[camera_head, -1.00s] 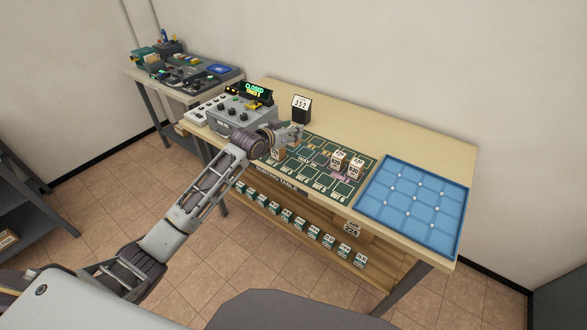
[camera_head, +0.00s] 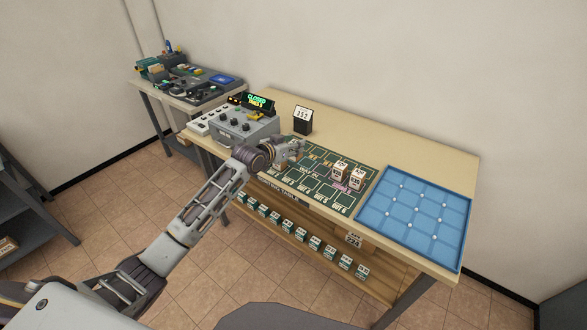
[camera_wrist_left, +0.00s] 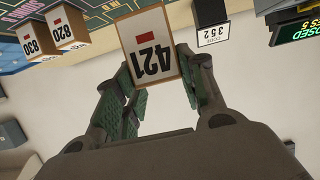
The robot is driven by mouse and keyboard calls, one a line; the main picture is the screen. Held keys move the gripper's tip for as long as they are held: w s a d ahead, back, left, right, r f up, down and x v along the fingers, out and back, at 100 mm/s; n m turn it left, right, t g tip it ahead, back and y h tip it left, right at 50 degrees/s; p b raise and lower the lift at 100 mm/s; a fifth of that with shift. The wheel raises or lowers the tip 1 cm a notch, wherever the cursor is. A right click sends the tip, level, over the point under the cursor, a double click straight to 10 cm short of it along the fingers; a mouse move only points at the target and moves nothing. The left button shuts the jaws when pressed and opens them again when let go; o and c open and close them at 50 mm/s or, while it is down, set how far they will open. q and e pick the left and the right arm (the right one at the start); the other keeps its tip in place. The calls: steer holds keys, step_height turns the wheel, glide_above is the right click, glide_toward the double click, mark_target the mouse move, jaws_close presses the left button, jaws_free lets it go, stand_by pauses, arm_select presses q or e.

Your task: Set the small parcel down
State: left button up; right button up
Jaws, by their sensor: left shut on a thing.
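The small parcel (camera_wrist_left: 149,52), a brown box with a white label reading 421 and a red mark, is between the fingers of my left gripper (camera_wrist_left: 160,85) in the left wrist view. In the head view my left gripper (camera_head: 296,150) is over the left part of the green sorting mat (camera_head: 312,170). Its wrist hides most of the parcel there, so I cannot tell whether the parcel touches the mat. Two similar parcels, labelled 820 (camera_wrist_left: 67,27) and 830 (camera_wrist_left: 37,39), stand side by side on the mat; they also show in the head view (camera_head: 348,175). My right gripper is out of view.
A blue grid tray (camera_head: 413,213) lies right of the mat. A dark stand with a card reading 352 (camera_head: 303,118) is behind the mat. A grey control box (camera_head: 242,130) with a lit CLOSED sign (camera_head: 257,101) stands to the left.

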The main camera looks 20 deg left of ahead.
arm_select(q)
step_height(320, 180, down, 4)
steer(key=shift+r, duration=0.2)
steer(key=shift+f, duration=0.7)
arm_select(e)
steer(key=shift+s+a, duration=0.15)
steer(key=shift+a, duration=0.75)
arm_select(q)
steer(key=shift+f, duration=2)
steer(key=o, duration=0.8)
